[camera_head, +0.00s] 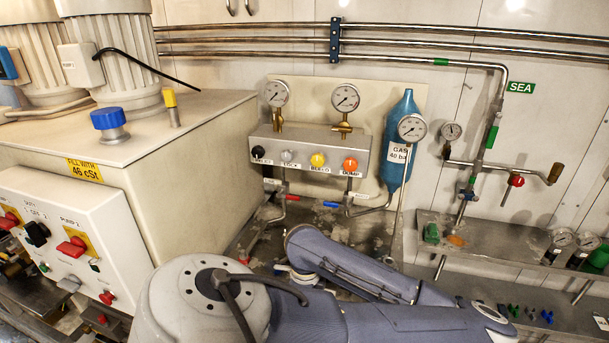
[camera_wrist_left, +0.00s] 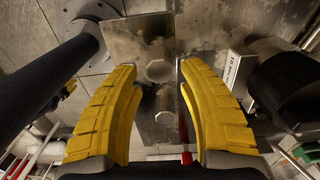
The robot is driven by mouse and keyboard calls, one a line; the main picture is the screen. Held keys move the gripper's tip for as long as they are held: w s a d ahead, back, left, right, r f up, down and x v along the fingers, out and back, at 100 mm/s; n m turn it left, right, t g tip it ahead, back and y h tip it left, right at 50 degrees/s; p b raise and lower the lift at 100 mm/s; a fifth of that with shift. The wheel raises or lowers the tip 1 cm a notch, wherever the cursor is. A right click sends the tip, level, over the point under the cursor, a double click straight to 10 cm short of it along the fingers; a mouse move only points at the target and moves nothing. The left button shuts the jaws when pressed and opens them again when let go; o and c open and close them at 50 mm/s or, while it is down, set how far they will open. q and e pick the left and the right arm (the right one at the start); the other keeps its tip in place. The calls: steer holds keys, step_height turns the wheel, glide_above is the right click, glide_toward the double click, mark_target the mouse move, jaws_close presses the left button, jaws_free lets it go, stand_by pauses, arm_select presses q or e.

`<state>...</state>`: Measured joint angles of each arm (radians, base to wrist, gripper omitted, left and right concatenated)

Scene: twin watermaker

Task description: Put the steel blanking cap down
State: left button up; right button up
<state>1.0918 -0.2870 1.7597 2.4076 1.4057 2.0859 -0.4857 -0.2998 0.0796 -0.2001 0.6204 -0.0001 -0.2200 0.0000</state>
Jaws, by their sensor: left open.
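In the left wrist view my left gripper (camera_wrist_left: 158,75) is open, with its two yellow padded fingers spread wide. Between the fingers a hex-headed steel piece (camera_wrist_left: 160,71), which looks like the blanking cap, stands on a worn steel plate (camera_wrist_left: 150,30). Neither finger appears to touch it. A second, similar hex steel piece (camera_wrist_left: 164,117) is nearer the gripper's palm; I cannot tell which of the two is the cap. In the head view neither gripper shows, and my arm links cover the bottom middle.
A dark cylinder (camera_wrist_left: 285,92) and a white label block (camera_wrist_left: 235,72) stand close beside the right finger. In the head view a steel bench (camera_head: 480,245) with gauges and small coloured parts lies at right. A blue gas bottle (camera_head: 397,145) stands behind.

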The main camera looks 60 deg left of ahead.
arm_select(q)
step_height(320, 180, up, 8)
stand_by(0.4)
stand_by(0.4)
